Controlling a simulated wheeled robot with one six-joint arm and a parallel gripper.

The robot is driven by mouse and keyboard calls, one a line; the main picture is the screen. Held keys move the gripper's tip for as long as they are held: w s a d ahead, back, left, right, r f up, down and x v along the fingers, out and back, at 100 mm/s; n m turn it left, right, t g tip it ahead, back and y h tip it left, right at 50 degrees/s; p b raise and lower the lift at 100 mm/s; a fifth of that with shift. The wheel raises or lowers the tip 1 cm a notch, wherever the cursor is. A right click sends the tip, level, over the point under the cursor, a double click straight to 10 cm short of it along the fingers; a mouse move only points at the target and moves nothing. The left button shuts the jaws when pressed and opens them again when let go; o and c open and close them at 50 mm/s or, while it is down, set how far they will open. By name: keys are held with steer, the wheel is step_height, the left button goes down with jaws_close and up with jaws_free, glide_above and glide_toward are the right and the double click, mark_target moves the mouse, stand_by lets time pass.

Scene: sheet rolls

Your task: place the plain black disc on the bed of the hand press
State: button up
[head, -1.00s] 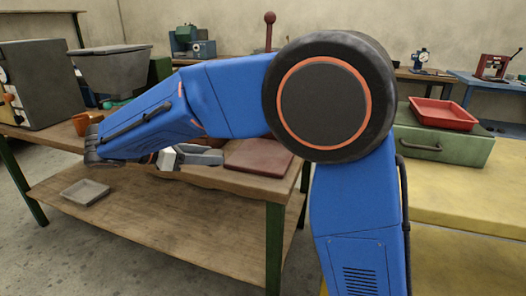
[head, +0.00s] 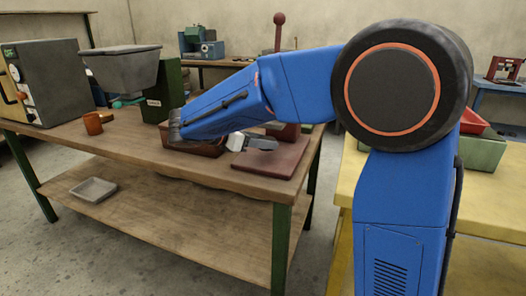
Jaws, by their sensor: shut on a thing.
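The hand press stands at the right end of the wooden bench, with a dark red base (head: 287,166) and a lever topped by a red ball (head: 279,18). My blue arm hides much of its middle. My gripper (head: 266,143) is low over the left part of the press base, pointing right. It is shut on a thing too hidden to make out. The plain black disc does not show clearly anywhere. I cannot tell whether the gripper or its load touches the press.
A brown tray (head: 205,150) lies under my forearm, left of the press. An orange mug (head: 95,123), a grey hopper machine (head: 122,68) and a grey cabinet (head: 45,85) stand further left. A grey tray (head: 93,188) is on the lower shelf. A yellow bench (head: 347,205) is at right.

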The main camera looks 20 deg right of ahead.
steer(key=shift+d+f, duration=0.15)
steer(key=shift+f, duration=1.6)
steer(key=shift+f, duration=0.15)
steer(key=o, duration=1.2)
steer(key=shift+c, duration=0.2)
